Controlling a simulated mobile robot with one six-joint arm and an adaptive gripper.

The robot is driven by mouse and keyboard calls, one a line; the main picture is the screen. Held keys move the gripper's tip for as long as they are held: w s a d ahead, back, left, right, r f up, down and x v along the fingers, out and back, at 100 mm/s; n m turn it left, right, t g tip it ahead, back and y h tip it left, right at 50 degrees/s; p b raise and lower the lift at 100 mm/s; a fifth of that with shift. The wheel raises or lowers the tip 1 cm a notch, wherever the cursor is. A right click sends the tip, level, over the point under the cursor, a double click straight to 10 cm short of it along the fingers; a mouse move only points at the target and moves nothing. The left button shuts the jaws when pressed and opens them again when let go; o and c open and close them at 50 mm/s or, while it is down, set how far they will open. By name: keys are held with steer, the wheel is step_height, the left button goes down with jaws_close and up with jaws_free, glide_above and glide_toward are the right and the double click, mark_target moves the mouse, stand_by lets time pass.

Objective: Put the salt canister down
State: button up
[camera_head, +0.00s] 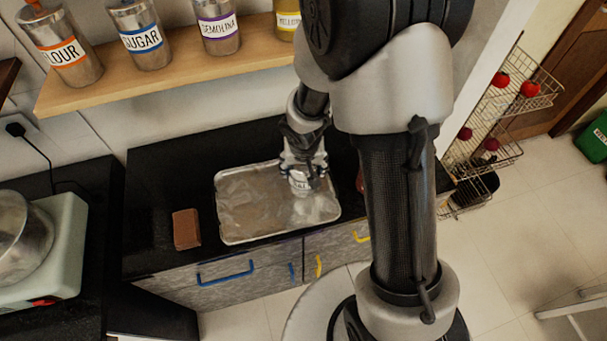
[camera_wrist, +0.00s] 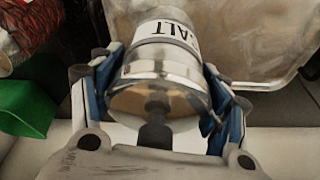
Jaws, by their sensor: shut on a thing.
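The salt canister (camera_head: 299,184) is a small metal cylinder with a white label. In the head view it is at the right part of a silver tray (camera_head: 240,205) on the black counter. In the wrist view the canister (camera_wrist: 163,70) fills the middle, with the letters "ALT" on its label. My gripper (camera_head: 303,170) is shut on the canister, with a finger on each side of it. I cannot tell whether the canister's base touches the tray.
A brown block (camera_head: 186,228) lies left of the tray. A shelf (camera_head: 170,85) above holds labelled canisters, among them flour (camera_head: 68,60) and sugar (camera_head: 145,40). A scale-like appliance (camera_head: 62,245) stands at the left. The tray's left part is clear. A green object (camera_wrist: 27,108) shows in the wrist view.

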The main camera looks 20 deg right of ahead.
steer(key=shift+f+b, duration=0.65)
steer(key=shift+f, duration=0.65)
steer(key=shift+f, duration=0.2)
steer(key=o, duration=1.8)
